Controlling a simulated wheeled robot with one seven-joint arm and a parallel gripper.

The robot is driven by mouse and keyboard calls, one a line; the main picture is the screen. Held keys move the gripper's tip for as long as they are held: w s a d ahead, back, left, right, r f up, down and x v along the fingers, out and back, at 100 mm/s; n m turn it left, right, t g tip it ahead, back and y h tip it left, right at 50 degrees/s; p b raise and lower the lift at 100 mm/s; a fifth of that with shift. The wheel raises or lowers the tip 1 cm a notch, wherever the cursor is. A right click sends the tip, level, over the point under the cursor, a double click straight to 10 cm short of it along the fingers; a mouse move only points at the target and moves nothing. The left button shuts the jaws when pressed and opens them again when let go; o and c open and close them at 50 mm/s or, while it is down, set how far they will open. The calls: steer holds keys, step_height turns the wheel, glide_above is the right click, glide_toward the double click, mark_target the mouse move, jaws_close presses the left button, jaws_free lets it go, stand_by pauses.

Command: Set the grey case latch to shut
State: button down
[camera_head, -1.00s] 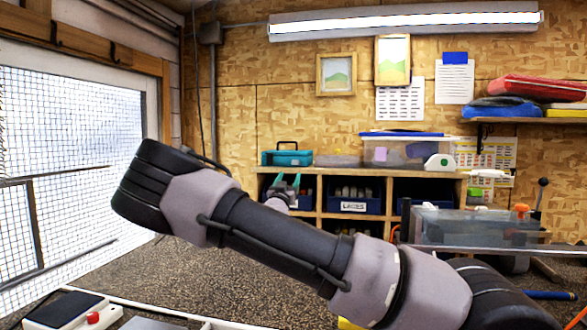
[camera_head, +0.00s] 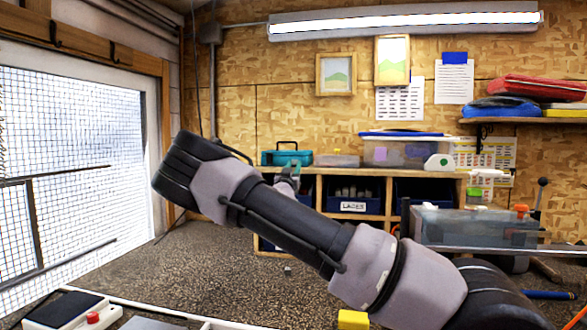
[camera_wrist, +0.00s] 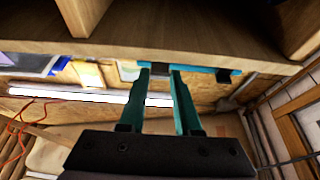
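A teal case (camera_head: 287,154) with a dark handle stands on top of the wooden shelf unit in the head view. In the wrist view a strip of the teal case (camera_wrist: 200,69) shows beyond the shelf edge, with one dark grey latch (camera_wrist: 160,69) and another dark latch (camera_wrist: 229,76) along it. My gripper (camera_wrist: 159,70) is open, its two teal fingers apart with the first latch seen between the tips. I cannot tell whether they touch it or how the latch is set. In the head view my gripper (camera_head: 290,168) is small, in front of the case's lower right part.
The wooden shelf edge (camera_wrist: 130,50) runs close by the fingertips. A clear bin (camera_head: 393,152) with a blue lid and a flat clear box (camera_head: 337,160) stand right of the case. Blue bins (camera_head: 352,197) fill the compartments below.

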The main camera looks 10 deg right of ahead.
mark_target(297, 157)
steer(key=shift+r+g, duration=0.1)
steer(key=shift+g, duration=0.2)
steer(key=shift+r+g+y, duration=0.5)
steer(key=shift+r+g, duration=0.15)
steer(key=shift+g, duration=0.25)
steer(key=r+g, duration=0.1)
steer(key=g, duration=0.1)
steer(key=w+r+g+y, duration=0.1)
steer(key=g, duration=0.1)
steer(key=w+r+g+y, duration=0.1)
steer(key=g, duration=0.1)
steer(key=shift+d+r, duration=0.25)
steer(key=shift+d, duration=0.15)
steer(key=shift+w+d+r+g+y, duration=0.15)
steer(key=shift+w+g+y, duration=0.1)
steer(key=shift+g, duration=0.3)
steer(key=shift+w+r+g+y, duration=0.1)
steer(key=shift+g+y, duration=0.2)
steer(key=shift+g, duration=0.3)
steer(key=shift+w+d+r+g+y, duration=0.15)
steer(key=shift+w+g+y, duration=0.1)
steer(key=shift+g, duration=0.3)
steer(key=shift+a, duration=0.1)
steer(key=c, duration=0.6)
jaws_free()
